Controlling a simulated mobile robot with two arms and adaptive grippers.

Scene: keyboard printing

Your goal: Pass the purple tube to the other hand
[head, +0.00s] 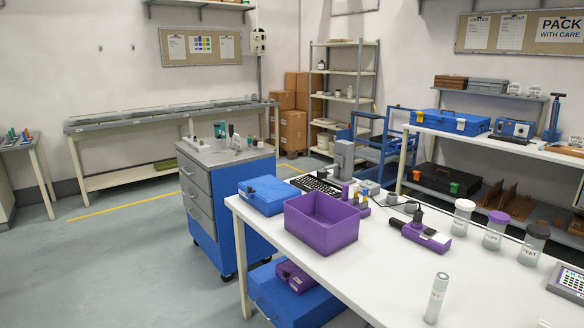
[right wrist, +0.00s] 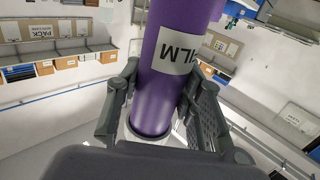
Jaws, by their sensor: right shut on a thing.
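The purple tube (right wrist: 180,45) fills the middle of the right wrist view, running from the top edge down between the fingers. The upper end of the tube is cut off by the frame. In the head view I see neither gripper nor this tube. My left gripper is not in view.
The white table (head: 395,275) holds a purple bin (head: 321,232), blue case (head: 268,195), purple handheld device (head: 420,236), several labelled jars (head: 494,235) at the right and a clear labelled tube (head: 436,299) at the front. The table's front middle is mostly clear.

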